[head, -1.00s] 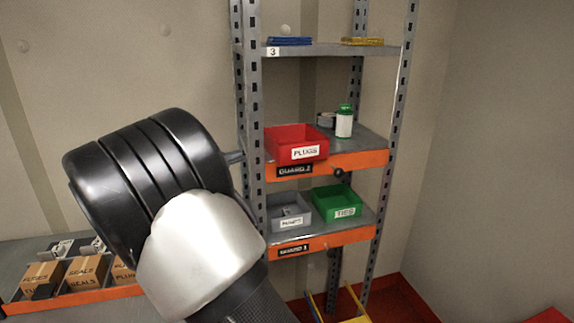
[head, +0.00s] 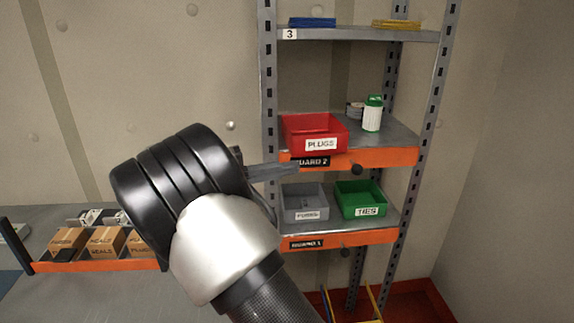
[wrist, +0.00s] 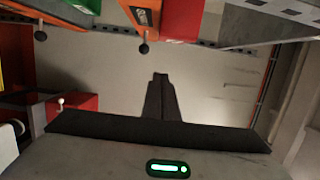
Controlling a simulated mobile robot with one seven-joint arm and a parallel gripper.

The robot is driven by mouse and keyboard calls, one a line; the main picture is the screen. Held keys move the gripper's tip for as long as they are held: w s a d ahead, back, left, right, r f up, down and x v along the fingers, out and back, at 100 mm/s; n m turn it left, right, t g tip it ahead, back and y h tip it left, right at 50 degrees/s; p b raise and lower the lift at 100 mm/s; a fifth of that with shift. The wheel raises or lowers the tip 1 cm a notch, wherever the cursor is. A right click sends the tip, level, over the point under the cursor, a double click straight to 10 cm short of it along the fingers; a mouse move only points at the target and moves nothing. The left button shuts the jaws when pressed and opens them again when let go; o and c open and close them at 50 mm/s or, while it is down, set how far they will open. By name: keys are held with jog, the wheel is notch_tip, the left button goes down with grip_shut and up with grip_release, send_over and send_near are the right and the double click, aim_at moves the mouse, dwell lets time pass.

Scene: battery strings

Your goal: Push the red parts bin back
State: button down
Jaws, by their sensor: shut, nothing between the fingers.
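The red parts bin (head: 300,136), labelled PLUGS, sits on the middle shelf (head: 395,134) at its left side. Its front stands at the shelf's orange guard and seems to stick out over it. It also shows at the top of the wrist view (wrist: 184,22). My gripper (head: 292,169) is in front of the shelf unit, just below and left of the bin in the head view. Its fingers are shut and empty and point right. They also show shut in the wrist view (wrist: 160,78), apart from the bin there.
A grey bin (head: 303,203) and a green bin (head: 360,198) are on the shelf below. A dark knob (head: 357,169) sticks out from the orange guard.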

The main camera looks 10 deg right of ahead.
aim_at(310, 153)
jog(key=w+d+p, duration=0.1)
jog(key=w+d, duration=0.4)
jog(key=d, duration=0.2)
jog(key=shift+w+p, duration=0.3)
jog(key=shift+w, duration=0.05)
jog(key=shift+w+f+b, duration=0.15)
jog(key=shift+w+b, duration=0.4)
jog(key=shift+w, duration=1.05)
jog(key=shift+r, duration=0.2)
jog(key=shift+d, duration=0.1)
